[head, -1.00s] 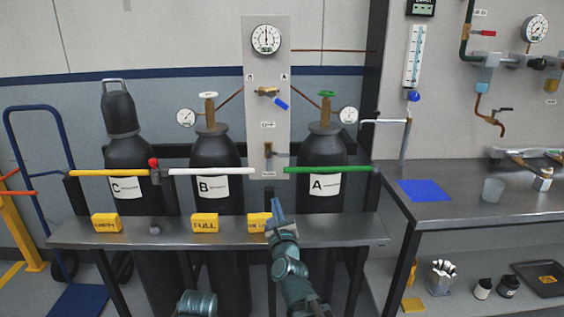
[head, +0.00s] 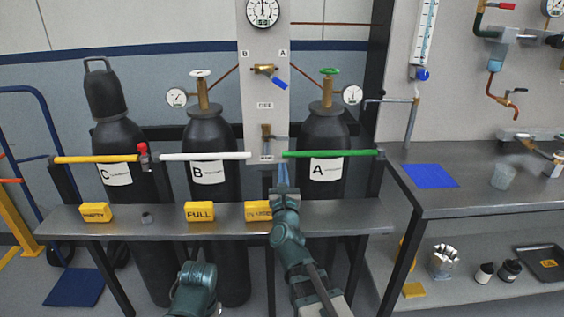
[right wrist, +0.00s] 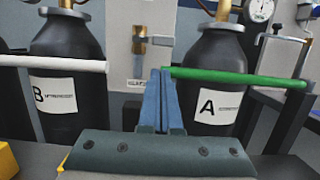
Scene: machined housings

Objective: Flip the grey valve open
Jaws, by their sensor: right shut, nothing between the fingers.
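The grey valve (head: 267,138) is a brass body low on the upright panel, with a short grey lever pointing right, roughly level. It also shows in the right wrist view (right wrist: 139,42), its lever level there too. My right gripper (head: 283,166) is shut and empty, with its blue fingers together and pointing up. Its tips are below and slightly right of the valve in the head view, near the inner ends of the white and green bars. In the right wrist view the fingertips (right wrist: 160,73) are below the lever, with a visible gap. My left gripper is not in view.
A white bar (head: 205,156) and a green bar (head: 330,154) run in front of black cylinders B and A. A blue-handled valve (head: 265,69) sits higher on the panel. Yellow blocks stand on the narrow shelf (head: 350,222). A workbench (head: 470,190) is at right.

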